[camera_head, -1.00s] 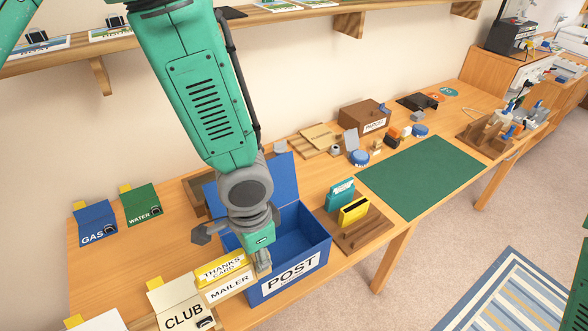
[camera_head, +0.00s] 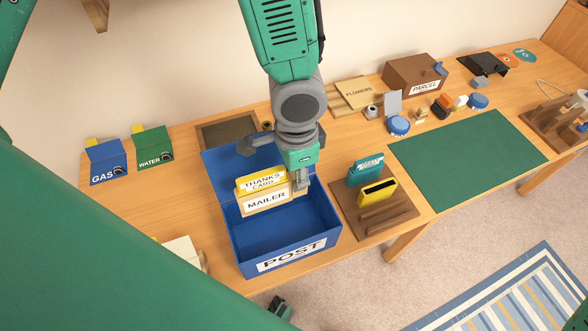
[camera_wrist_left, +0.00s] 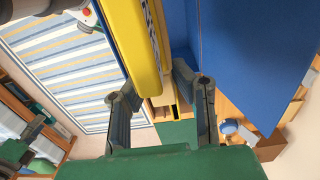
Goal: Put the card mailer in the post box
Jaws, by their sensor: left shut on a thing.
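The card mailer (camera_head: 268,202) is a tan holder lettered MAILER, with a yellow THANKS CARD (camera_head: 262,180) standing up behind its front. My left gripper (camera_head: 302,183) is shut on the mailer at its right end, pointing down. The wrist view shows the yellow card (camera_wrist_left: 135,45) by the fingers (camera_wrist_left: 160,98). The blue post box (camera_head: 240,250) stands open, lettered POST, its lid (camera_head: 222,165) raised at the back. The mailer is over the back left of the opening; I cannot tell if its lower edge is below the rim. My right gripper is not identifiable.
Right of the box is a wooden rack (camera_head: 390,216) holding a teal card (camera_head: 365,170) and a yellow card (camera_head: 378,192). A green mat (camera_head: 468,160) lies clear to the right.

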